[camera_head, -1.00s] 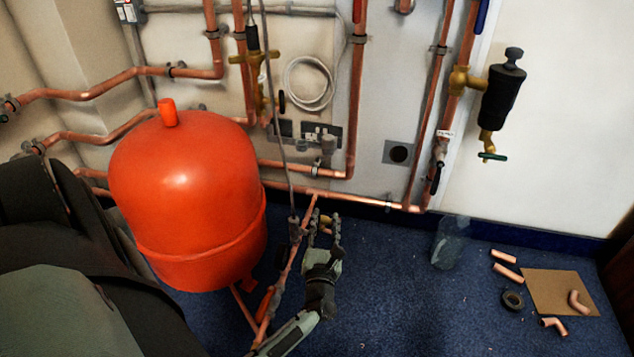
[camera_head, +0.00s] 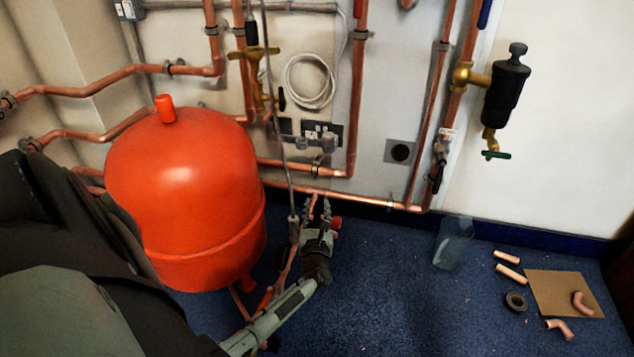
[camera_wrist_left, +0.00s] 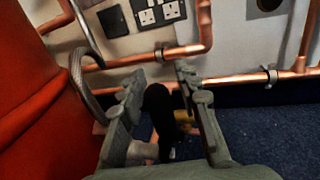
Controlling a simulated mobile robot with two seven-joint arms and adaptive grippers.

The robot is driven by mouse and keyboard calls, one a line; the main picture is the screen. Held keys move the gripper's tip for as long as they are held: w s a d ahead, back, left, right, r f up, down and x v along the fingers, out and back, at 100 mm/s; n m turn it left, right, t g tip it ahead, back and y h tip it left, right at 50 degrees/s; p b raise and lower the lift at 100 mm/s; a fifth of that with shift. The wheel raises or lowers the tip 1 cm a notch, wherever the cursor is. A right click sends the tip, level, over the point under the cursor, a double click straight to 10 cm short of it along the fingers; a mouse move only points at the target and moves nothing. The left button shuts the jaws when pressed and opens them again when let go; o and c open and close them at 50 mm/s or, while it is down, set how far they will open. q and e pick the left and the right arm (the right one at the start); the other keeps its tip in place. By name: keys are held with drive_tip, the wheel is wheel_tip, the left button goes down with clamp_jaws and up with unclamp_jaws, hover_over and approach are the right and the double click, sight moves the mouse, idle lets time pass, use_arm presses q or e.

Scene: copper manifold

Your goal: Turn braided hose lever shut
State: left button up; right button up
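The grey braided hose (camera_head: 279,130) runs down the wall to a fitting on the copper pipe beside the red tank; it also curves at the upper left of the left wrist view (camera_wrist_left: 83,40). My left gripper (camera_head: 318,210) is low by this fitting. In the left wrist view, a black lever-like piece (camera_wrist_left: 160,112) stands between the spread fingers (camera_wrist_left: 157,84), with a brass part (camera_wrist_left: 184,121) behind the right finger. I cannot tell whether either finger touches the black piece. The fingers hide much of the valve. My right gripper is not in view.
Copper pipes (camera_head: 350,200) run along the wall behind. A clear container (camera_head: 453,243), loose copper pieces (camera_head: 508,272) and a brown board (camera_head: 550,285) lie on the blue floor at right.

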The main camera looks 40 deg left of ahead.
use_arm(q)
drive_tip(key=shift+c, duration=0.3)
clamp_jaws()
